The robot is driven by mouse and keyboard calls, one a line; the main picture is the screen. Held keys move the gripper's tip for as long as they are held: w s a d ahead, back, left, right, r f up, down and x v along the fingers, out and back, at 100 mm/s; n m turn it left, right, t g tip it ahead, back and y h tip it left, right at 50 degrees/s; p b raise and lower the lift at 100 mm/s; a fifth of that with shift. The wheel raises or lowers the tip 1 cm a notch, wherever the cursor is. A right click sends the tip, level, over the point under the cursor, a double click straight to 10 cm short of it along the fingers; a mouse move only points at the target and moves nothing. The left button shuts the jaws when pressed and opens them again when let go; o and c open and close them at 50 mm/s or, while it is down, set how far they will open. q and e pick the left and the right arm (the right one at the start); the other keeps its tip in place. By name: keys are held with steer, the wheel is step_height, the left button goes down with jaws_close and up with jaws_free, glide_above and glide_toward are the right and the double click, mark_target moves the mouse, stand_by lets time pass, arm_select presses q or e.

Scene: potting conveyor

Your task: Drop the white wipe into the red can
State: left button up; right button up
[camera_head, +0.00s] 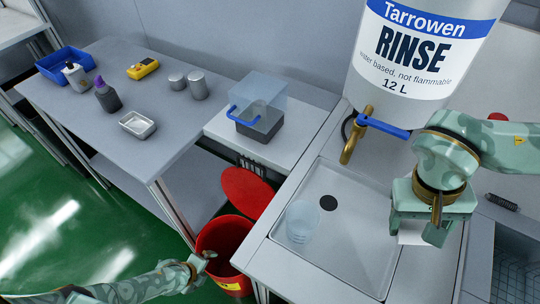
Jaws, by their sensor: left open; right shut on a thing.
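The red can (212,232) stands on the floor between the grey table and the sink counter. Its red lid (246,191) is tipped up and the dark inside shows. My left gripper (206,261) is open, at the can's near left rim; I cannot tell whether it touches it. My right gripper (420,222) is shut on the white wipe (411,238), above the right side of the sink. Only a small piece of the wipe shows below the fingers; the rest is hidden.
A clear cup (302,222) stands in the sink tray (345,252). The rinse tank (415,55) has a brass tap (350,145) with a blue lever. A clear box with blue handle (258,105) sits on the counter. Bottles, a metal tray (138,125) and a blue bin (64,62) are further left.

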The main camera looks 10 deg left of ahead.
mark_target(420, 227)
step_height(420, 227, up, 5)
steer(key=p, duration=0.2)
steer(key=shift+s+p, duration=0.15)
steer(key=shift+p, duration=0.25)
arm_select(q)
steer(key=v, duration=0.4)
steer(key=shift+r, duration=0.2)
arm_select(e)
steer(key=shift+f, duration=0.1)
